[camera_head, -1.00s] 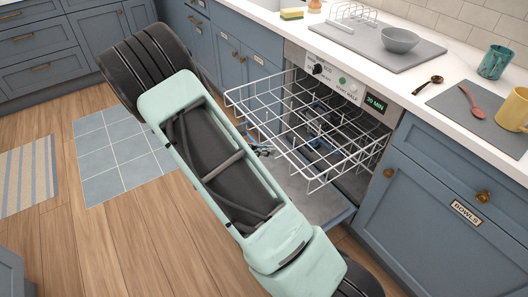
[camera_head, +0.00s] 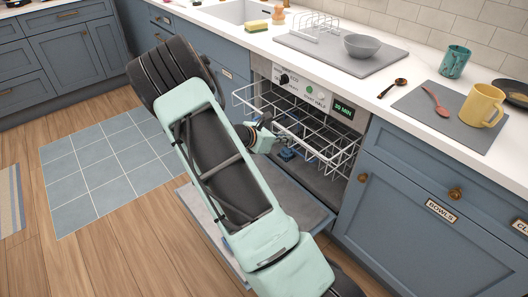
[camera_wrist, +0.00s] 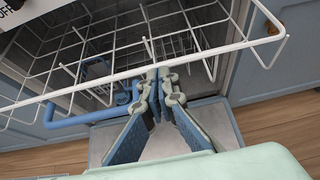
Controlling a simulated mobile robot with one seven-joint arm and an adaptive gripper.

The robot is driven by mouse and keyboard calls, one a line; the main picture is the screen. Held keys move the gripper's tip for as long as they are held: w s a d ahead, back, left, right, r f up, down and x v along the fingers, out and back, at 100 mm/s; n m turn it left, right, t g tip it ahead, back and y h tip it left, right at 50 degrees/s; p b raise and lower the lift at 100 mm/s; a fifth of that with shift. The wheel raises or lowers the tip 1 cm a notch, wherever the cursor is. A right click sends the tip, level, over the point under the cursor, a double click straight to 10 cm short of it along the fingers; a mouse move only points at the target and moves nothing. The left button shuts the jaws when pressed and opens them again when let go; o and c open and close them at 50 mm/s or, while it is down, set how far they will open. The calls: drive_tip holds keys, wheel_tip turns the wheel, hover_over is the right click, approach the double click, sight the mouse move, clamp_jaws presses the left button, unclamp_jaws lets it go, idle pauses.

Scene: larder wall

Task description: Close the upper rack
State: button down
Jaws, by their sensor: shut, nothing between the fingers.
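The upper rack (camera_head: 325,156) is a white wire basket. It sticks part of the way out of the dishwasher (camera_head: 310,92) below the control panel. In the wrist view the white front rail of the rack (camera_wrist: 215,55) crosses the picture. My gripper (camera_wrist: 157,72) is shut and empty, with its fingertips at this rail; they look to be touching it, but I cannot be sure. In the head view my gripper (camera_head: 266,122) is at the rack's front, partly hidden by my arm.
The dishwasher door (camera_head: 300,192) lies open below the rack. A blue part (camera_wrist: 75,120) shows under the rack. The counter above holds a grey bowl (camera_head: 362,46), a teal mug (camera_head: 454,61) and a yellow mug (camera_head: 483,104).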

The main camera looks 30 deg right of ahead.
hover_over(318, 133)
drive_tip(key=shift+d, duration=0.1)
idle(0.5)
